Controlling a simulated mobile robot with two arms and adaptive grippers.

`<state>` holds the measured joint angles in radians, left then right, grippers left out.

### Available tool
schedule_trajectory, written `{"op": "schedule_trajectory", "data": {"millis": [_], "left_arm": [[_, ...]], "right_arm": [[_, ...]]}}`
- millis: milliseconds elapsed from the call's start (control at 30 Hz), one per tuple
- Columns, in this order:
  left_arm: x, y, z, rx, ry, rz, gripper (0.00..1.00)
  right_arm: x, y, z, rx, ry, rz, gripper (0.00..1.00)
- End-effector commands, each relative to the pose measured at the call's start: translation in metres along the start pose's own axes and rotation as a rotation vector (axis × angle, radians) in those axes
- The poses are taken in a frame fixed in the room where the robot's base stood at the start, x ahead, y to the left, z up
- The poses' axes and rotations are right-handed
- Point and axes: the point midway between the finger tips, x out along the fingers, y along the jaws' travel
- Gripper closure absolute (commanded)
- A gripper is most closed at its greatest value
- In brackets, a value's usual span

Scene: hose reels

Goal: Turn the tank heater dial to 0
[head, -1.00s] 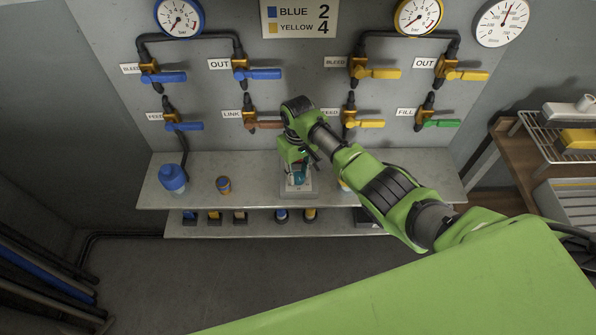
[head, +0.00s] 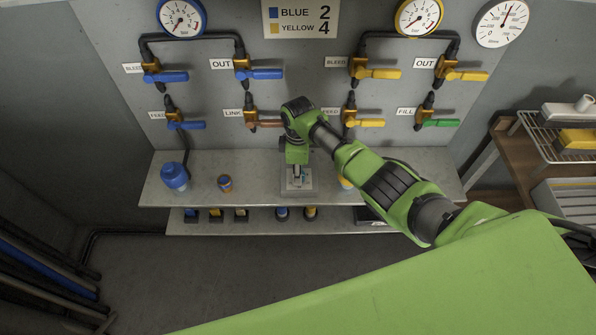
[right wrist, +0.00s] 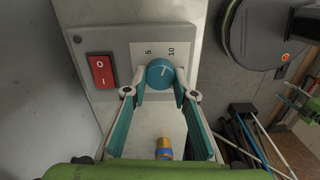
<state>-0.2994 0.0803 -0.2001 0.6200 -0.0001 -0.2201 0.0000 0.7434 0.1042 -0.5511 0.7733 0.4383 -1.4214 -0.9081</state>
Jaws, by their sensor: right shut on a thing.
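The heater dial (right wrist: 160,74) is a round teal knob on a grey panel (right wrist: 113,38). Its short white mark points up and slightly right, between the printed 5 and 10, as seen in the right wrist view. No 0 on its scale shows; part of the plate is hidden by the dial and fingers. My right gripper (right wrist: 159,88) has its teal-padded fingers on both sides of the dial, shut on it. In the head view my right gripper (head: 297,172) reaches down to the small grey unit (head: 299,193) on the upper shelf. My left gripper is out of view.
A red rocker switch (right wrist: 102,71) sits left of the dial. Coloured valve levers and gauges line the wall behind. A rack (head: 560,135) stands at right.

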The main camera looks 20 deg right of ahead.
Motion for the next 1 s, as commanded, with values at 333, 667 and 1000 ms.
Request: {"op": "schedule_trajectory", "data": {"millis": [333, 667, 1000], "left_arm": [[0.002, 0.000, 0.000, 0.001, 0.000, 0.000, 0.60], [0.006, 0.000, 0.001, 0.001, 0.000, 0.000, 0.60], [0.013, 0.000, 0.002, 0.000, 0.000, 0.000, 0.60]], "right_arm": [[0.000, -0.001, 0.001, -0.331, -0.001, 0.001, 0.96], [0.001, -0.002, 0.001, -0.644, 0.000, 0.002, 0.96], [0.001, -0.002, 0.002, -0.967, -0.001, 0.002, 0.96]]}}
